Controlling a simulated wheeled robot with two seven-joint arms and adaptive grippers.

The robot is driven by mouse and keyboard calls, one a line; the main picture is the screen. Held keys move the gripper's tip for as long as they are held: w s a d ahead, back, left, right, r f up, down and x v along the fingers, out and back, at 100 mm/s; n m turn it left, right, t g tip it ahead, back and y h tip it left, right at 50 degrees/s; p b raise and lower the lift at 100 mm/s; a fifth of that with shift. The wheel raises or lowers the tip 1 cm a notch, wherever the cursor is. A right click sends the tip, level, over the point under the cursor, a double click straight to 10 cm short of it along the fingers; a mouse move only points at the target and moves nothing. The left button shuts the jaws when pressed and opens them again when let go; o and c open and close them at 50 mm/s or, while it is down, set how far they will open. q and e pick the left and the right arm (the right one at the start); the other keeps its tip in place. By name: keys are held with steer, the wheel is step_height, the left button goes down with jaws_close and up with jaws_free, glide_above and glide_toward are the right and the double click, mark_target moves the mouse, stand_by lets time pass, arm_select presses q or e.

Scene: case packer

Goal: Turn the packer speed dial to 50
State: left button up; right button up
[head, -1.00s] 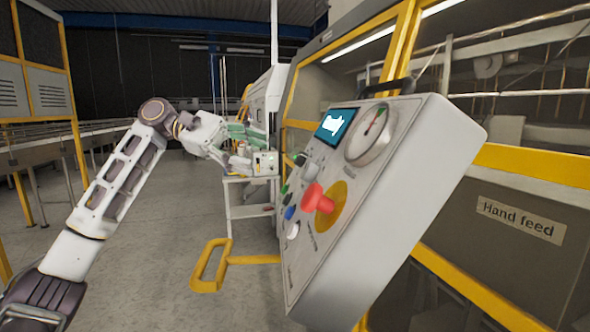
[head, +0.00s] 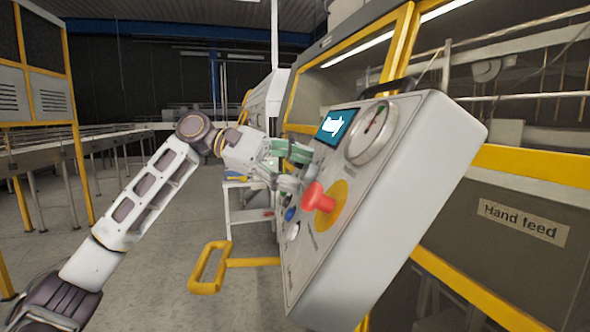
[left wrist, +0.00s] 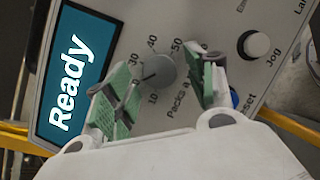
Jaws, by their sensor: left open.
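The grey round speed dial (left wrist: 158,73) shows in the left wrist view on the control panel, with 10, 30, 40 and 50 printed around it. Its dark pointer line faces the side between 10 and 30, where a finger covers the scale. My left gripper (left wrist: 173,70) is open, with one green-padded finger on each side of the dial in this view. Contact with the dial cannot be told. In the head view my left gripper (head: 290,164) is at the left edge of the control panel (head: 400,210) and hides the dial. My right gripper is not in view.
The panel carries a teal "Ready" screen (left wrist: 75,75), a white Jog button (left wrist: 254,44), a blue reset button (left wrist: 234,98), a red mushroom button (head: 318,198) and a gauge (head: 371,132). A yellow bar loop (head: 208,268) stands below left.

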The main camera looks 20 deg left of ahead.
arm_select(q)
steer(key=c, duration=1)
